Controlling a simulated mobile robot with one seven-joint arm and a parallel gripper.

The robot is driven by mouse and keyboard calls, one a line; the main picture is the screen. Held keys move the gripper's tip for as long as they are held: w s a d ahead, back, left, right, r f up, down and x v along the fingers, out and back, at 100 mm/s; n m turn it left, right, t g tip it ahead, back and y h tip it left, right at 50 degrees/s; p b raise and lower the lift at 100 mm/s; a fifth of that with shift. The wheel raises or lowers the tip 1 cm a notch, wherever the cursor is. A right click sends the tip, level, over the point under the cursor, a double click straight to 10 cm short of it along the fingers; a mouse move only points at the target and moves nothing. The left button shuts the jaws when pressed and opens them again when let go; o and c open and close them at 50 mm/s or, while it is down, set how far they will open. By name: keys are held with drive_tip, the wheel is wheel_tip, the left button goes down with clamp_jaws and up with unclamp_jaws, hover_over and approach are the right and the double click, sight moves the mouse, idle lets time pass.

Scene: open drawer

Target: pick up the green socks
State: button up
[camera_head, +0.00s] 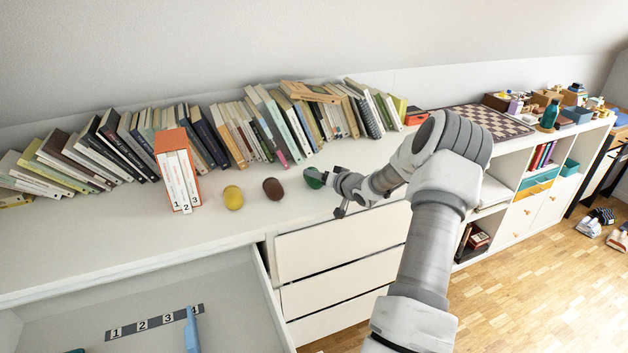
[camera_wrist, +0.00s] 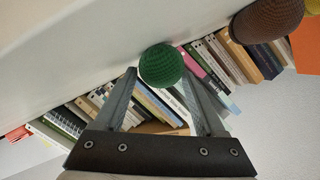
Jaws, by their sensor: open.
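The green socks (camera_head: 313,178) are a rolled ball on the white cabinet top, at the right end of a row with a brown ball and a yellow ball. In the wrist view the green socks (camera_wrist: 162,64) show knitted texture and sit between the fingertips. My gripper (camera_head: 324,179) is low over the cabinet top, right at the socks. In the wrist view my gripper (camera_wrist: 160,72) is open, with one finger on each side of the ball. I cannot tell whether the fingers touch it.
The brown ball (camera_head: 273,189) and the yellow ball (camera_head: 233,197) lie to the left. An orange box with white numbered volumes (camera_head: 178,170) stands farther left. Leaning books (camera_head: 260,125) line the wall behind. An open drawer (camera_head: 235,285) is at the lower left. A chessboard (camera_head: 480,121) lies right.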

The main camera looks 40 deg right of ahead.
drive_tip(key=shift+c, duration=0.4)
drive_tip(key=c, duration=1.1)
drive_tip(key=shift+o, duration=0.2)
drive_tip(key=shift+r, duration=0.15)
